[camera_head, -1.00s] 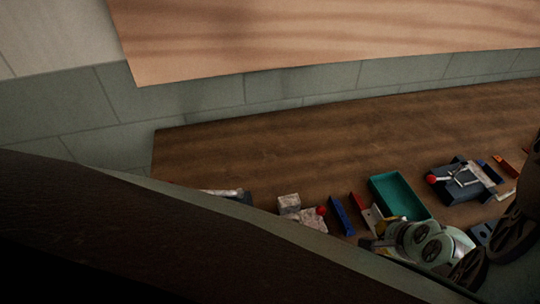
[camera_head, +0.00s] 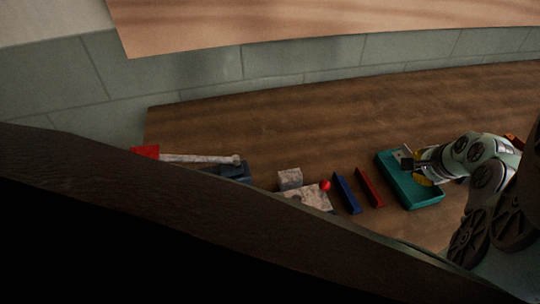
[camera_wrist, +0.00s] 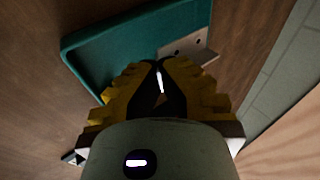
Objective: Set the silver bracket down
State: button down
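The silver bracket (camera_head: 405,158) is a small pale metal piece with holes, held at my gripper's tips over the teal tray (camera_head: 402,193). In the wrist view the bracket (camera_wrist: 188,44) sticks out past the fingertips, across the tray's rim (camera_wrist: 100,52) area. My gripper (camera_head: 418,161), with yellow-and-black fingers, has its fingertips (camera_wrist: 162,66) drawn together on the bracket. I cannot tell whether the bracket touches the tray. My gripper and arm hide part of the tray's right side.
Further left are a grey block (camera_head: 290,179), a red ball (camera_head: 325,185) and a long metal handle (camera_head: 200,159). The wooden bench (camera_head: 290,130) is clear behind them.

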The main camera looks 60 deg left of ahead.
aim_at(406, 179)
jog(key=shift+w+a+f, duration=0.15)
jog(key=shift+w+f, duration=0.05)
notch_tip(406, 179, down, 3)
jog(key=b, duration=0.3)
jog(key=shift+f, duration=0.2)
jog(key=shift+r, duration=0.15)
jog(key=c, duration=1.1)
grip_release()
jog(key=shift+c, duration=0.2)
